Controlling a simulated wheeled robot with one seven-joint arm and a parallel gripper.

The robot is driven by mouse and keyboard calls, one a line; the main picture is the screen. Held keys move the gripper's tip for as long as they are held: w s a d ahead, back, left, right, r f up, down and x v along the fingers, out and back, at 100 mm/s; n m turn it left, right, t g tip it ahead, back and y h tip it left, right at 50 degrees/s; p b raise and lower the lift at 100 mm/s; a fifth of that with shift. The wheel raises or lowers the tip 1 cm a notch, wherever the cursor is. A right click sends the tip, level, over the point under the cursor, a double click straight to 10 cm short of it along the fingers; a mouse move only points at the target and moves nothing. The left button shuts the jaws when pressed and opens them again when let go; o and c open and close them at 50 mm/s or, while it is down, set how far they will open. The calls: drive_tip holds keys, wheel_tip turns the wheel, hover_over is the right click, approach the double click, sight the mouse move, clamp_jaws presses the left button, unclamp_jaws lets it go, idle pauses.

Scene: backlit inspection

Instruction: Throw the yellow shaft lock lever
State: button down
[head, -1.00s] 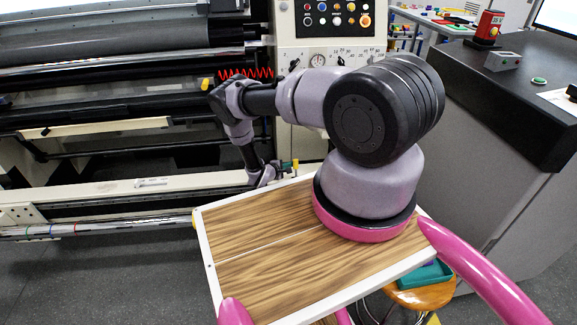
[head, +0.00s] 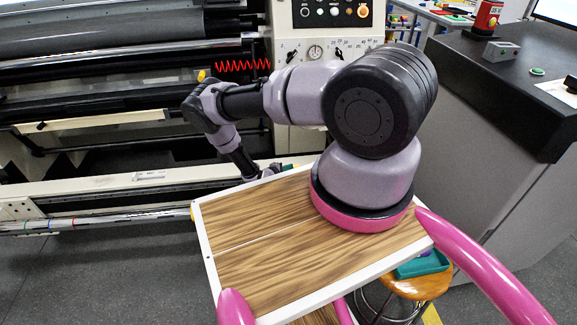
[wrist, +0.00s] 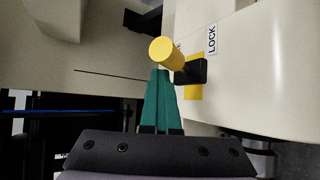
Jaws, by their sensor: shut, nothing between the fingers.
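The yellow shaft lock lever (wrist: 167,52) shows in the wrist view. Its round yellow knob points toward the camera from a black pivot (wrist: 190,70), with a yellow plate behind on the cream housing. My gripper (wrist: 160,73) has its teal fingers shut together with nothing between them. In the picture, their tips lie just below the knob and left of the pivot. I cannot tell whether they touch the lever. In the head view, my wooden deck's far edge hides most of the gripper, and I cannot make out the lever.
A LOCK label (wrist: 212,39) is on the cream housing (wrist: 265,60) above right of the lever. The machine's rollers (head: 110,65) fill the left of the head view. A red coiled cable (head: 241,66) hangs near my arm. A dark-topped counter (head: 500,90) stands at right.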

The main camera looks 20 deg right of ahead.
drive_tip(key=shift+s+f, duration=0.25)
drive_tip(key=shift+s, duration=0.2)
drive_tip(key=shift+s+f, duration=0.1)
drive_tip(key=shift+s, duration=0.1)
drive_tip(key=shift+d, duration=0.1)
drive_tip(key=shift+r, duration=0.85)
drive_tip(key=w+a+r, duration=0.2)
drive_tip(key=w, duration=0.2)
drive_tip(key=s+a+f, duration=0.4)
drive_tip(key=s+a, duration=0.1)
drive_tip(key=a, duration=0.2)
drive_tip(key=shift+a+f, duration=0.2)
drive_tip(key=shift+a, duration=0.2)
